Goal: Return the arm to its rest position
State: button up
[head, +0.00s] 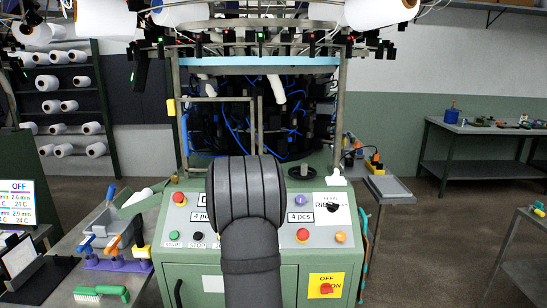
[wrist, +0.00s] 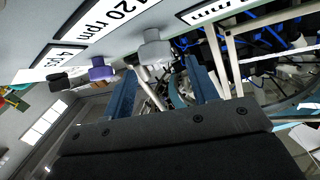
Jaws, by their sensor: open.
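My gripper (wrist: 160,72) shows in the wrist view as two blue fingers spread apart with nothing held between them. Past the fingertips is the control panel (wrist: 200,10), seen tilted, with a grey knob (wrist: 152,46) just beyond the gap and a purple knob (wrist: 102,69) to its left. Whether the fingers touch anything is hard to judge, but a gap seems to show. In the head view my dark arm rises in front of the green machine's control panel (head: 180,222) and covers its middle; the gripper is hidden there.
The knitting machine's frame (head: 340,110) and yarn cones (head: 380,12) stand behind and above the panel. A left bench (head: 60,282) holds a green brush (head: 101,294) and tools. A small side table (head: 390,188) stands right. The floor (head: 430,245) there is open.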

jog(key=shift+w+f, duration=0.45)
jog(key=shift+f, duration=0.3)
jog(key=shift+w+d, duration=0.1)
jog(key=shift+n+y, duration=0.4)
jog(key=shift+n, duration=0.1)
jog(key=shift+d+n+t+y, duration=0.15)
jog(key=shift+n+t+y, duration=0.2)
jog(key=shift+n+y, duration=1.35)
jog(key=shift+d+n+t+y, duration=0.1)
jog(key=shift+n+t+y, duration=0.25)
jog(key=shift+n+y, duration=1.3)
jog(key=s+d, duration=0.1)
jog(key=s, duration=1.5)
jog(key=shift+w+d+n, duration=0.1)
jog(key=shift+w+n, duration=0.05)
jog(key=shift+n, duration=0.1)
jog(key=w, duration=0.5)
jog(key=w+a, duration=0.1)
jog(key=w, duration=0.9)
jog(key=shift+w+a, duration=0.1)
jog(key=shift+a, duration=0.05)
jog(key=shift+w+h, duration=0.2)
jog(key=shift+h, duration=0.05)
jog(key=shift+a+m+h, duration=0.1)
jog(key=shift+m+h, duration=0.4)
jog(key=shift+m, duration=0.3)
